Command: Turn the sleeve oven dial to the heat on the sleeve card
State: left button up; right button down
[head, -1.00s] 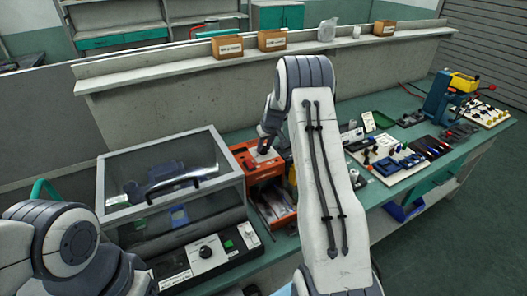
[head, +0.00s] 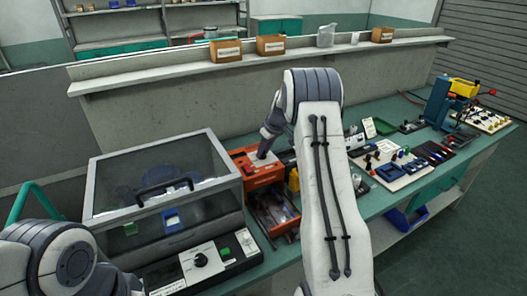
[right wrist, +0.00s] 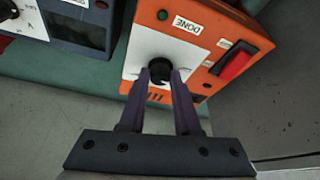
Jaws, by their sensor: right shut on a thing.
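The sleeve oven (head: 266,180) is an orange box beside the clear-lidded case. In the right wrist view, the oven (right wrist: 195,62) has a white panel, a DONE label, a small green lamp and a red switch. My right gripper (right wrist: 162,75) is shut on the black oven dial (right wrist: 160,92), one finger on each side. The dial's pointer and scale are largely hidden by the fingers. In the head view, my right gripper (head: 262,154) is at the oven, partly covered by my arm. My left gripper is out of view. I cannot make out a sleeve card.
A clear-lidded case (head: 165,190) stands left of the oven, with a black control panel (head: 205,262) in front. An open-fronted orange tray (head: 272,215) is in front of the oven. Boards with small parts (head: 395,165) fill the bench at right.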

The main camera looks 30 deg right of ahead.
jog(key=c, duration=0.6)
grip_release()
jog(key=shift+r, duration=0.1)
jog(key=b+v, duration=0.1)
jog(key=v, duration=0.9)
jog(key=shift+s+r+b, duration=0.15)
jog(key=shift+b, duration=0.15)
